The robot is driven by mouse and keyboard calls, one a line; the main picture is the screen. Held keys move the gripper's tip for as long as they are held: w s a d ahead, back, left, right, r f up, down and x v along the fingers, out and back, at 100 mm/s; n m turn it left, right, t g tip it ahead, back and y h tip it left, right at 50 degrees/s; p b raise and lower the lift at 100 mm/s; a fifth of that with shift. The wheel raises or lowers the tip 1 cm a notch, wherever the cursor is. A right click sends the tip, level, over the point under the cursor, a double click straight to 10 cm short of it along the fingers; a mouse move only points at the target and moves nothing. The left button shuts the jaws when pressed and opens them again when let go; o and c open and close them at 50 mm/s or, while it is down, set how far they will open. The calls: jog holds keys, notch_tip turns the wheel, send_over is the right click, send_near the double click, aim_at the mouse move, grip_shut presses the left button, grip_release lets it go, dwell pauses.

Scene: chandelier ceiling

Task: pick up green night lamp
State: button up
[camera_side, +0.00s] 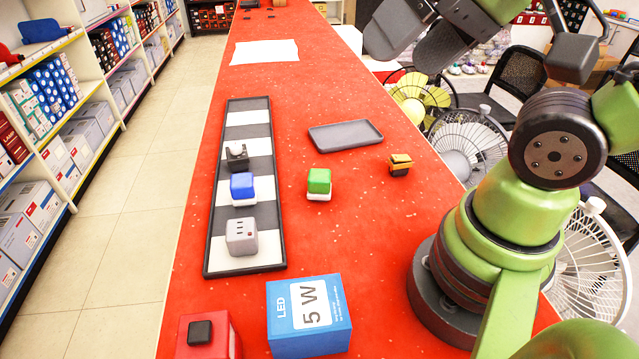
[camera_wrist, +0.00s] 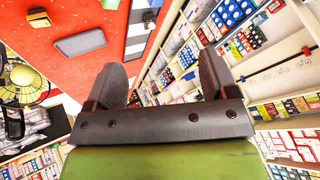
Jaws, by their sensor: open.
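The green night lamp (camera_side: 319,181) is a small green cube on a white base. It stands upright on the red table, right of the striped board, and a bit of it shows at the top edge of the wrist view (camera_wrist: 110,4). My gripper (camera_side: 415,35) is high above the table at the upper right, well away from the lamp. In the wrist view my gripper (camera_wrist: 160,72) has its two dark fingers spread wide, with nothing between them.
A grey tray (camera_side: 345,135) and a black-and-orange block (camera_side: 399,165) lie near the lamp. A striped board (camera_side: 217,225) holds a blue cube (camera_side: 242,186), a grey cube (camera_side: 241,237) and a dark-topped piece (camera_side: 237,155). A blue LED box (camera_side: 308,316) and red box (camera_side: 208,338) stand in front.

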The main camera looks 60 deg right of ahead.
jog(key=n+g+h, duration=0.2)
jog(key=n+g, duration=0.4)
jog(key=n, duration=0.2)
send_over(319, 174)
notch_tip(319, 174, down, 15)
jog(key=f, duration=0.3)
jog(key=f+n, duration=0.1)
jog(key=f, duration=0.2)
jog(key=f+n+g, duration=0.1)
jog(key=f, duration=0.2)
jog(key=shift+d+f, duration=0.4)
jog(key=f, duration=0.4)
jog(key=a+f, duration=0.1)
jog(key=shift+f, duration=0.4)
jog(key=c, duration=1)
